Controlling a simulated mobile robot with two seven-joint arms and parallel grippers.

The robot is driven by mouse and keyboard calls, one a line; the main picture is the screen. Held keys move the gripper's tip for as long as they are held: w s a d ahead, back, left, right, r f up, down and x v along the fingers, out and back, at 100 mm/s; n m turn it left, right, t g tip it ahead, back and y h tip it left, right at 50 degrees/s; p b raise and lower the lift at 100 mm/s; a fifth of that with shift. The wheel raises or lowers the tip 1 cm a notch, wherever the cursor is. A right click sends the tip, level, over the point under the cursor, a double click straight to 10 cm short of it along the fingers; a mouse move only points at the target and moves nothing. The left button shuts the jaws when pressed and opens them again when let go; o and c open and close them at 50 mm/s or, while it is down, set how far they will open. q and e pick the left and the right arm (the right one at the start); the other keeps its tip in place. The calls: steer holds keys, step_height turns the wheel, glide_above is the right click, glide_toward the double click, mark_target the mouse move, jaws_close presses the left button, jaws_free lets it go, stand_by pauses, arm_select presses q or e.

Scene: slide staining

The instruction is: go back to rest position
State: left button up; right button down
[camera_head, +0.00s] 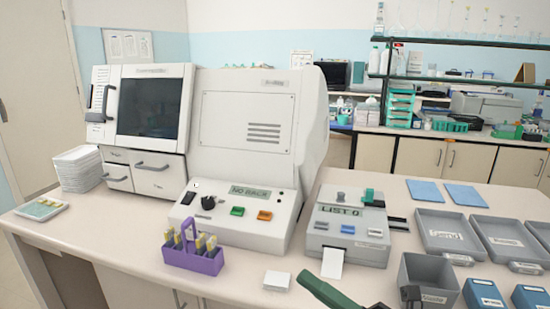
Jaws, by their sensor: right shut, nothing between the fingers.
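My right gripper (325,288) shows in part at the bottom edge of the head view, as a dark green and black shape. It is shut and empty, over the front edge of the bench, apart from the things on it. The rest of it is cut off by the frame. My left gripper is not in view. A purple rack (193,259) with several yellow-labelled slides stands upright in front of the stainer (250,150), whose display reads "NO RACK".
A label printer (347,232) stands right of the stainer. White cards (276,281) lie near the front edge. Grey trays (450,236), a grey bin (428,270) and blue boxes (484,294) fill the right. A slide tray (42,209) lies at far left.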

steer(key=d+f+m+t+h, duration=0.3)
steer(key=d+f+m+h, duration=0.3)
steer(key=f+m, duration=0.55)
steer(key=d+f+m+t+h, duration=0.3)
steer(key=f+m+h, duration=0.65)
steer(key=m, duration=0.25)
steer(key=s+d+f+m+g+h, duration=0.1)
steer(key=s+f+m+g, duration=0.2)
steer(key=s+f, duration=0.4)
steer(key=s+f+m+g+h+p, duration=0.1)
steer(key=s+f+m+g, duration=0.3)
steer(key=s+f, duration=0.3)
step_height(320, 180, down, 4)
steer(key=shift+d+f+m, duration=0.15)
steer(key=shift+d+m, duration=0.25)
steer(key=shift+m, duration=0.15)
